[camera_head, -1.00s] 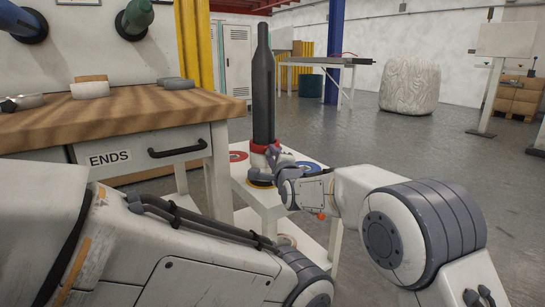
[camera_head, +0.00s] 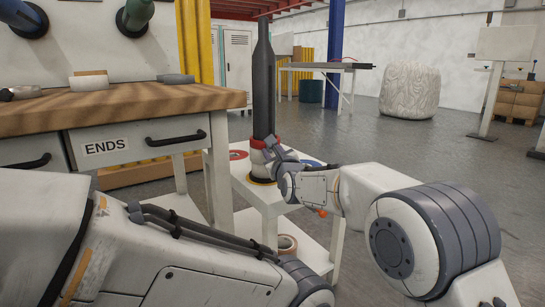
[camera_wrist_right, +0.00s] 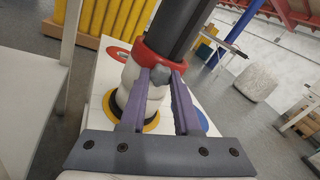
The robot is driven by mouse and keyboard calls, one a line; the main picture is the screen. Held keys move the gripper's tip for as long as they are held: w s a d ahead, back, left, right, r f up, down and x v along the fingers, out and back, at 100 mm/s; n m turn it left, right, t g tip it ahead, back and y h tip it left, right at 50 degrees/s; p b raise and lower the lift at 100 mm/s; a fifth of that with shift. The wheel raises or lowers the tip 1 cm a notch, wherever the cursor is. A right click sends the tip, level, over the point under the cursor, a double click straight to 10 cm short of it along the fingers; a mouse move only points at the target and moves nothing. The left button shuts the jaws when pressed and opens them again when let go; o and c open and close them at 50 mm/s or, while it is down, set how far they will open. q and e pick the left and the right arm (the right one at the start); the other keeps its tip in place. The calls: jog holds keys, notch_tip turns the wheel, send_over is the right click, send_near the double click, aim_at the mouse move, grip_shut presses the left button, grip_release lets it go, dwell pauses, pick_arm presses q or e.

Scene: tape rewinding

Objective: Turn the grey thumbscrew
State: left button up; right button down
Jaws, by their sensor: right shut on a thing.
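A tall black bottle-shaped post (camera_head: 263,85) stands upright on a white base, with a red collar (camera_head: 257,143) near its foot. The collar also shows in the right wrist view (camera_wrist_right: 147,57). The grey thumbscrew (camera_wrist_right: 160,75) sticks out of the collar towards the right wrist camera. My right gripper (camera_wrist_right: 162,80) has its two purple fingers closed on either side of the thumbscrew. In the head view the right gripper (camera_head: 270,149) is at the collar, small and partly hidden by its own wrist. My left arm crosses the lower left, and its gripper is out of view.
The post stands on a small white stand (camera_head: 262,196) with a red, a blue and a yellow-ringed disc on top. A tape roll (camera_head: 288,243) lies on its lower shelf. A wooden workbench (camera_head: 120,105) with an ENDS drawer is close on the left. Open floor lies to the right.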

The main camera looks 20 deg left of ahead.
jog(key=shift+f+m+b, duration=0.15)
jog(key=shift+m+b, duration=0.8)
jog(key=shift+m, duration=0.75)
jog(key=c, duration=0.6)
grip_release()
jog(key=p+v, duration=0.3)
jog(key=v, duration=0.7)
jog(key=shift+s, duration=0.25)
